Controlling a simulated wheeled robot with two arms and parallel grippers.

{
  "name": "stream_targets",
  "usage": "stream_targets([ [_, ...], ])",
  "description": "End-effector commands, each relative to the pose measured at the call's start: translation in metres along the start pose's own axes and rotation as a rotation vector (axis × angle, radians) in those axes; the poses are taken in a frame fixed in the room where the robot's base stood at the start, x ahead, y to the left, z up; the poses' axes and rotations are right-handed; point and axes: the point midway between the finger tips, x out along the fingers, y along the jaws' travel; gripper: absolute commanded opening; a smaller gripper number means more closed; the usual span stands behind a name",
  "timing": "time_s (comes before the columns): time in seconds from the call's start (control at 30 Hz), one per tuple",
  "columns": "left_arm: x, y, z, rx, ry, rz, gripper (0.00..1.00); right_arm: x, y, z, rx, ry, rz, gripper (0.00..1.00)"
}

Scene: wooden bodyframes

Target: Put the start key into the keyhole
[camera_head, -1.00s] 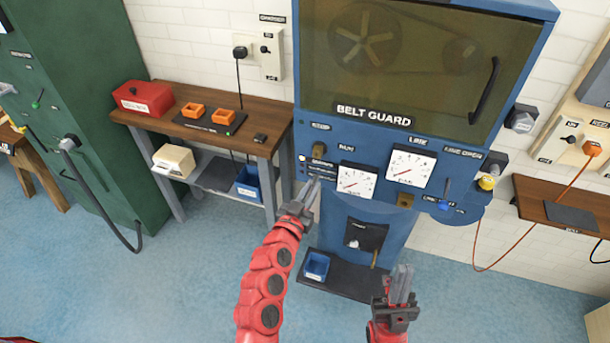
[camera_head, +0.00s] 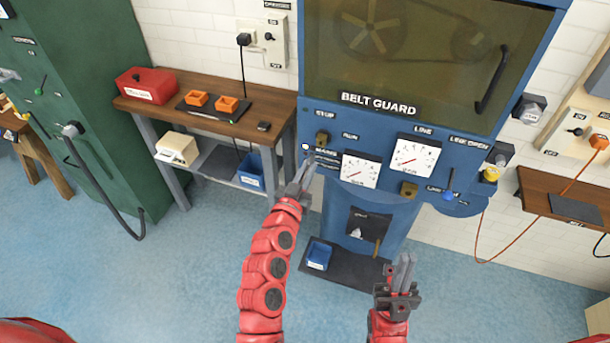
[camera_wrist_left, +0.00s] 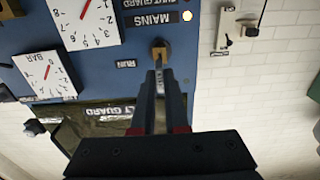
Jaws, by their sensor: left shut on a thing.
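My left gripper (camera_head: 303,178) is in front of the blue machine panel (camera_head: 390,222), just below a small brass keyhole block (camera_head: 322,138) near the RUN label. The left wrist view shows the same brass block (camera_wrist_left: 160,50) right beyond the fingertips (camera_wrist_left: 160,78). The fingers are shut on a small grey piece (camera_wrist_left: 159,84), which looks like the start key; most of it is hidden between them. I cannot tell whether it touches the block. My right gripper (camera_head: 404,268) is in front of the machine's lower part, fingers close together, nothing visible in them.
Two gauges (camera_head: 417,156) and another brass block (camera_head: 409,190) sit to the right on the panel. A lit lamp (camera_wrist_left: 187,15) is by the MAINS label. A wooden bench (camera_head: 275,126) with orange trays stands left. A blue bin (camera_head: 318,256) is low down.

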Motion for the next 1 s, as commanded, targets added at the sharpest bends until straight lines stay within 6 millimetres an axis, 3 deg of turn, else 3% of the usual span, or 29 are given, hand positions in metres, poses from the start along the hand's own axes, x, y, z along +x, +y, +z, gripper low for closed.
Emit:
stream_targets([
  [0.37, 0.033, 0.000, 0.001, -0.001, -0.002, 0.001, 0.00, -0.005, 0.000, 0.001, 0.000, 0.000, 0.000, 0.00],
  [1.0, 0.035, 0.000, 0.000, -0.001, 0.001, 0.000, 0.00, -0.007, 0.000, 0.001, 0.000, 0.000, 0.000, 0.00],
])
